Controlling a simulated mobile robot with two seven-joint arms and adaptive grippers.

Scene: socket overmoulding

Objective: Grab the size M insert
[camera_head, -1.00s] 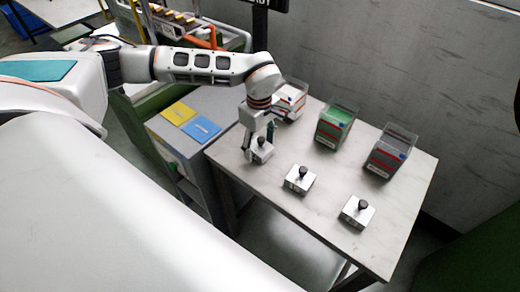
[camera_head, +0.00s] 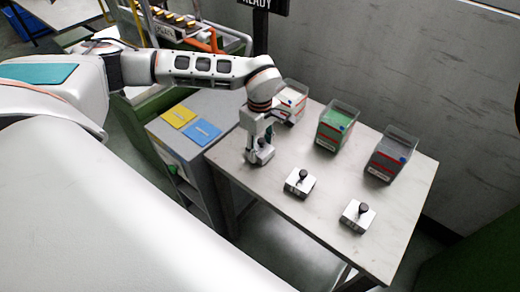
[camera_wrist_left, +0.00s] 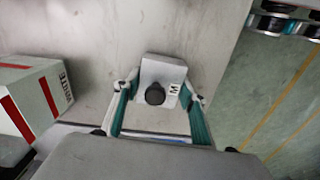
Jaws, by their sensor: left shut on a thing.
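The size M insert (camera_wrist_left: 166,70) is a light metal block with a black knob on top and an "M" label, seen in the left wrist view. In the head view the same insert (camera_head: 260,156) is at the near left of the table, partly hidden by my gripper. My left gripper (camera_wrist_left: 163,92) is shut on it, one finger on each side of the block. In the head view the left gripper (camera_head: 257,143) points down at the table. I cannot tell if the insert is lifted. My right gripper is not in view.
Two similar inserts, a middle one (camera_head: 300,182) and a right one (camera_head: 357,216), stand on the table (camera_head: 330,200). Behind them are a white bin (camera_head: 293,103), a green bin (camera_head: 337,127) and a grey bin (camera_head: 391,155). A cabinet (camera_head: 160,128) with yellow and blue cards adjoins at left.

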